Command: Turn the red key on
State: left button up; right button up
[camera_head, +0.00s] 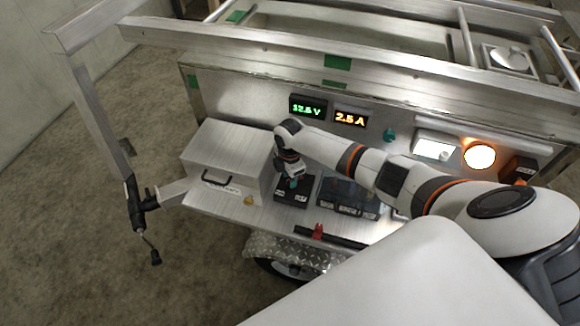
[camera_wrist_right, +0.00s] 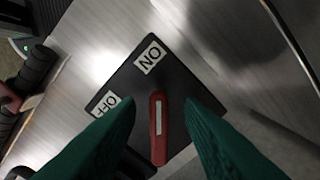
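The red key (camera_wrist_right: 158,128) with a white stripe sits on a black square plate (camera_wrist_right: 185,62) in the right wrist view. The plate carries a white ON label (camera_wrist_right: 150,57) and an OFF label (camera_wrist_right: 104,104). The key's upper end in that view points up, roughly towards the ON label's side. My right gripper (camera_wrist_right: 160,105) has its green fingers apart, one on each side of the key, with gaps visible. In the head view my right gripper (camera_head: 292,183) points down over the plate (camera_head: 290,196), hiding the key. My left gripper is not in view.
A metal box (camera_head: 222,165) with a handle is left of the plate. A black switch panel (camera_head: 348,198) is close on the right. Voltage (camera_head: 307,107) and current (camera_head: 351,117) displays are lit on the back panel. A black bar with a red part (camera_head: 318,231) lies in front.

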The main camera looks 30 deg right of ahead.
notch_tip(320, 180, up, 12)
jog(key=b, duration=0.1)
jog(key=shift+f, duration=0.1)
dwell(0.5)
